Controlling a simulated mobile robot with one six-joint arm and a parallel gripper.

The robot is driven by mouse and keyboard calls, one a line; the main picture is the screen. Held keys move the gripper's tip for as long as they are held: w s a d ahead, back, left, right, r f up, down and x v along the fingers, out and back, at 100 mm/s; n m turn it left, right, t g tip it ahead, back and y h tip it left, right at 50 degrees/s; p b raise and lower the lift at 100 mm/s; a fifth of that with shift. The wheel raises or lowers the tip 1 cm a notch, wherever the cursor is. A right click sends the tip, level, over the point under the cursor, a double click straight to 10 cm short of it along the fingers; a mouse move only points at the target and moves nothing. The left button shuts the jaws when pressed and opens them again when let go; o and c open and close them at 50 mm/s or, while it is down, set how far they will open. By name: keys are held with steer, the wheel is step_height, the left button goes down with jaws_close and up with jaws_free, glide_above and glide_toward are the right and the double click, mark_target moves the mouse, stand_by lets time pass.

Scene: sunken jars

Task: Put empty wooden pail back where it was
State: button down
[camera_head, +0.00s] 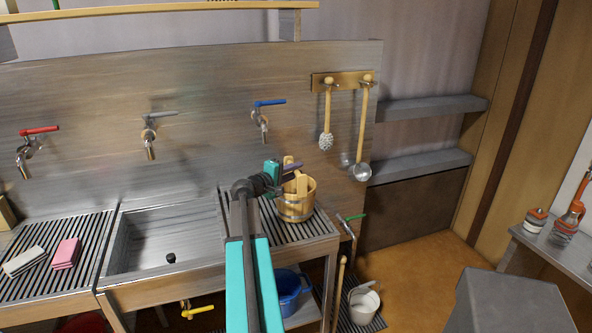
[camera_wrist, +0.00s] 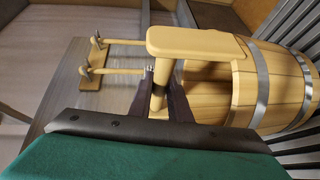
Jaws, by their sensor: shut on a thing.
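The wooden pail (camera_head: 297,207) is a small staved bucket with metal hoops and an upright handle. In the head view it is at the right part of the sink counter, over the slatted drainboard (camera_head: 315,227). In the wrist view the pail (camera_wrist: 285,88) lies sideways in the picture, with the slats close behind it. My gripper (camera_head: 283,170) is at the pail's upper handle, and in the wrist view its dark fingers (camera_wrist: 165,95) are closed around the handle post below the crosspiece. I cannot tell whether the pail's base touches the slats. Its inside is mostly hidden.
The sink basin (camera_head: 165,240) is left of the pail. A tap with a blue lever (camera_head: 262,115) is on the wall above. A brush (camera_head: 327,125) and a ladle (camera_head: 363,140) hang at right. A blue bucket (camera_head: 290,287) and a white pail (camera_head: 363,303) stand below.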

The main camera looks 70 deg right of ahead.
steer(key=shift+f, duration=0.4)
steer(key=c, duration=1.6)
jaws_free()
steer(key=shift+c, duration=0.2)
steer(key=shift+r, duration=0.2)
steer(key=b+v, duration=0.2)
steer(key=v, duration=1)
steer(key=shift+b, duration=0.4)
